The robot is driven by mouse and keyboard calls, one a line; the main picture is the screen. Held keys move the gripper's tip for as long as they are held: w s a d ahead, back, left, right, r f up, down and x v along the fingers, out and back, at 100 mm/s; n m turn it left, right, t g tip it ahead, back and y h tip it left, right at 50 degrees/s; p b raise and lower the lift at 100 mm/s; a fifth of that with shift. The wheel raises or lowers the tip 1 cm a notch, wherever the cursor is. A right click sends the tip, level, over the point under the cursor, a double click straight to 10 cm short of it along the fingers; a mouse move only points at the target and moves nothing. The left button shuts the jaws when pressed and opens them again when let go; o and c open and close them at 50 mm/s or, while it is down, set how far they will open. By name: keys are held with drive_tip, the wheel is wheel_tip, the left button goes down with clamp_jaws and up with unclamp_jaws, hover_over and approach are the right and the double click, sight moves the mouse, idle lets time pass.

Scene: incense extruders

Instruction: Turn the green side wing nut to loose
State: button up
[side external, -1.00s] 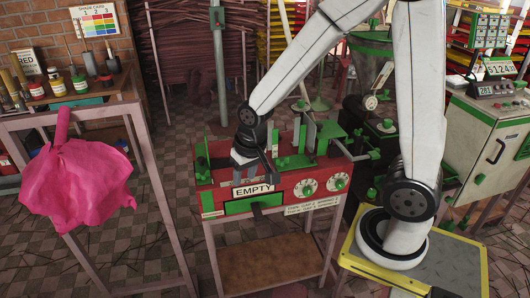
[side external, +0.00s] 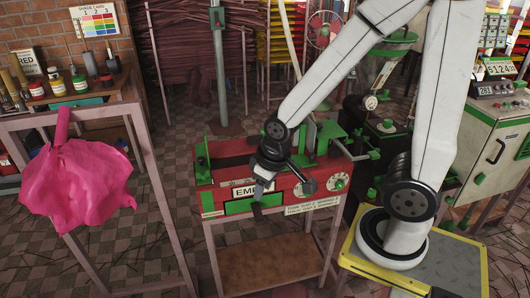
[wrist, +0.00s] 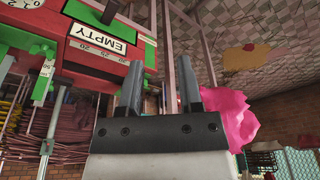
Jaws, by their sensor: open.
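A red machine box with green fittings (side external: 292,190) stands on a frame table in the middle of the side external view. Small green fittings (side external: 202,160) show at its left end, and others (side external: 374,154) stick out at its right end. I cannot tell which one is the side wing nut. My gripper (side external: 261,188) hangs at the front of the box, partly covering the EMPTY label. In the wrist view my gripper (wrist: 160,72) has its two fingers apart with nothing between them. The box's red front (wrist: 110,68) is beyond them at upper left.
A pink cloth (side external: 78,180) hangs at left; it also shows in the wrist view (wrist: 230,115). A bench with paint jars (side external: 57,86) is at back left. A pale green cabinet (side external: 484,150) stands at right.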

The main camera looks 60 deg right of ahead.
drive_tip(key=shift+w+d, duration=0.1)
drive_tip(key=w+d+f+m+g, duration=0.1)
drive_tip(key=w+d+m, duration=0.3)
drive_tip(key=d+m, duration=0.25)
drive_tip(key=w+d+f+m, duration=0.1)
drive_tip(key=w+d+m, duration=0.3)
drive_tip(key=d+m, duration=0.25)
drive_tip(key=d+f+m, duration=0.1)
drive_tip(key=d+m, duration=0.3)
drive_tip(key=d, duration=0.1)
drive_tip(key=d+f+m+g, duration=0.1)
drive_tip(key=d+m, duration=0.4)
drive_tip(key=w+d+f+m, duration=0.1)
drive_tip(key=d+f+m, duration=0.1)
drive_tip(key=d+m, duration=0.3)
drive_tip(key=shift+d+g, duration=0.15)
drive_tip(key=shift+g, duration=0.15)
drive_tip(key=shift+f, duration=0.15)
drive_tip(key=shift+f, duration=3.75)
